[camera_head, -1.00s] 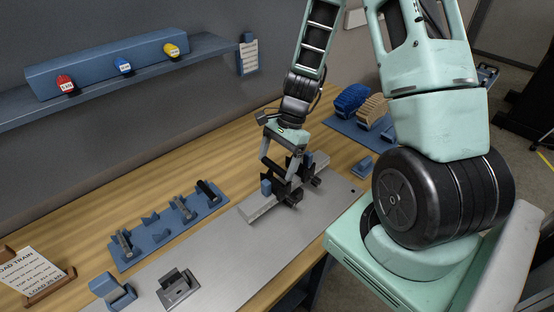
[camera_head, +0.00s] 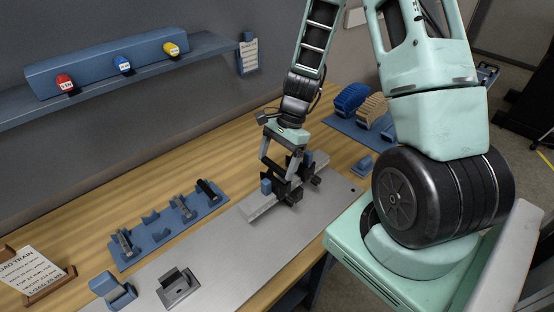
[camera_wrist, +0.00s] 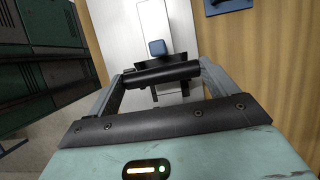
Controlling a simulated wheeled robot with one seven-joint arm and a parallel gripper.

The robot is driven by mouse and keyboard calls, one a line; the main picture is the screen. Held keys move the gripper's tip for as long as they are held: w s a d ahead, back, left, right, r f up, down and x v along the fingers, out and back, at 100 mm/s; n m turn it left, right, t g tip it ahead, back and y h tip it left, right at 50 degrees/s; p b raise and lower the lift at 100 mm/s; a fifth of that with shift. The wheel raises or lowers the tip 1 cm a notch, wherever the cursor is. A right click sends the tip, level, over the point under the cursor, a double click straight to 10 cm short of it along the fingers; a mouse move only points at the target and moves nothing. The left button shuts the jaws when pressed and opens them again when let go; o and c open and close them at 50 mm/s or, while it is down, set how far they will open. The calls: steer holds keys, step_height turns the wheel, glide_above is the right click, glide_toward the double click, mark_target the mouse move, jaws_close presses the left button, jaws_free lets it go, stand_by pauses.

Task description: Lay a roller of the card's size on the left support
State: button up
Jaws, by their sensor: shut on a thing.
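My gripper (camera_head: 284,180) is low over the grey bar (camera_head: 258,208) on the steel plate. In the wrist view my gripper (camera_wrist: 160,80) is shut on a dark roller (camera_wrist: 160,73), which lies crosswise between the fingers. Dark support parts (camera_wrist: 182,88) show just below and behind the roller. I cannot tell whether the roller touches them. A blue block (camera_head: 266,187) stands beside the gripper and also shows in the wrist view (camera_wrist: 157,47). The card (camera_head: 32,272) stands at lower left; its heading reads LOAD TRAIN, its smaller lines are hard to read.
A blue rack (camera_head: 160,236) holds several rollers left of the plate. A grey fixture (camera_head: 177,288) and a blue cradle (camera_head: 112,292) stand in front. Blue and tan ribbed pieces (camera_head: 352,98) stand at the back right. The steel plate (camera_head: 228,250) is clear in its middle.

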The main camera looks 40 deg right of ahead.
mark_target(277, 169)
steer(key=shift+f, duration=0.1)
steer(key=shift+f+b, duration=0.65)
steer(key=shift+f, duration=0.1)
steer(key=shift+f+b, duration=0.75)
steer(key=shift+f, duration=0.2)
stand_by(1.1)
steer(key=o, duration=0.8)
steer(key=shift+c, duration=0.2)
steer(key=shift+r, duration=0.1)
steer(key=p+v, duration=0.4)
steer(key=v, duration=0.1)
